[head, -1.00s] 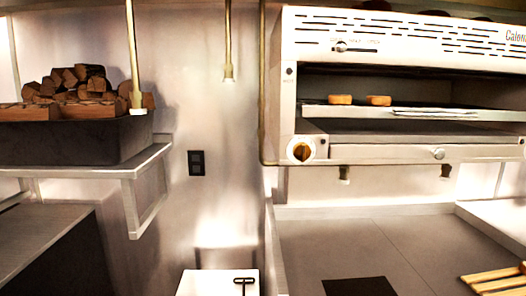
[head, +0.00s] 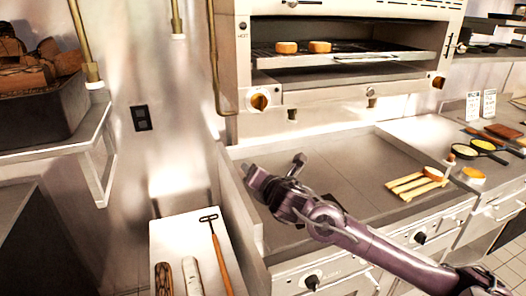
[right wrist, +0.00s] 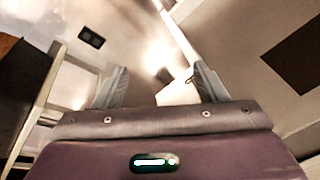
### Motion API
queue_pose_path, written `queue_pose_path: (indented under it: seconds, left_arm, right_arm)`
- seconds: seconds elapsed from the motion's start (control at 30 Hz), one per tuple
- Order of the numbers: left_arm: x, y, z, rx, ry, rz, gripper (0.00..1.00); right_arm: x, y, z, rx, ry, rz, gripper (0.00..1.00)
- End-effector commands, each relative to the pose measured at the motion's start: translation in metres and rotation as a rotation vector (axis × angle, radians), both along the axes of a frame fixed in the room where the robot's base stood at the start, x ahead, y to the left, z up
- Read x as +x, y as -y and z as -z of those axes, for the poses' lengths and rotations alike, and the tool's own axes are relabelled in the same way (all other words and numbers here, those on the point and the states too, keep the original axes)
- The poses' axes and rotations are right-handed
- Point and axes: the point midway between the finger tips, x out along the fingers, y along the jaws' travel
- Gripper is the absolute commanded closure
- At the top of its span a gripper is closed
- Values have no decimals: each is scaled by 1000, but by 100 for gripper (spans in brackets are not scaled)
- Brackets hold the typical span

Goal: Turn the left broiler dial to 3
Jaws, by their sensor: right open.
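The left broiler dial (head: 260,101) is a round amber-faced knob with a pale rim, at the left end of the broiler's (head: 330,100) lower front panel. Its setting is too small to read. A second dial (head: 438,83) sits at the right end. My right gripper (head: 274,168) is open and empty, below the left dial and apart from it, over the left part of the flat griddle. Its two spread fingers also show in the right wrist view (right wrist: 160,85), with nothing between them. The dial does not show clearly there. My left gripper is not in view.
A brass pipe (head: 213,60) runs down left of the dial. A white board with tools (head: 190,245) is at lower left.

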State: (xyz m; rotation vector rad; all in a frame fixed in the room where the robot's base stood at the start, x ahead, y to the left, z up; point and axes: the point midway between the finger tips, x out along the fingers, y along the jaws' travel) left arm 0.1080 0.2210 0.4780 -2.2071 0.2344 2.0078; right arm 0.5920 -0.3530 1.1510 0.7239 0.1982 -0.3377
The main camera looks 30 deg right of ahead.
Motion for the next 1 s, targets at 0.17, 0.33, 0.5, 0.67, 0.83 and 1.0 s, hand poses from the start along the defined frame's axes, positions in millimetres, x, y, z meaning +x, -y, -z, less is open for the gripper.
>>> queue_pose_path:
  seconds: [0.17,0.33,0.5,0.67,0.83,1.0]
  left_arm:
    - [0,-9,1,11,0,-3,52]
    - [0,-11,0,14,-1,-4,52]
    - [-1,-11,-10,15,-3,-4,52]
    - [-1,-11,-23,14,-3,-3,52]
    - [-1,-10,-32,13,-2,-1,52]
    - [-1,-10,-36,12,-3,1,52]
  right_arm:
    - [32,52,-101,-528,91,-95,34]
    - [39,70,-140,-724,111,-111,34]
    - [53,76,-146,-736,115,-110,34]
    - [78,81,-147,-733,113,-110,34]
    - [100,86,-145,-735,112,-110,34]
    - [112,88,-142,-738,112,-112,34]
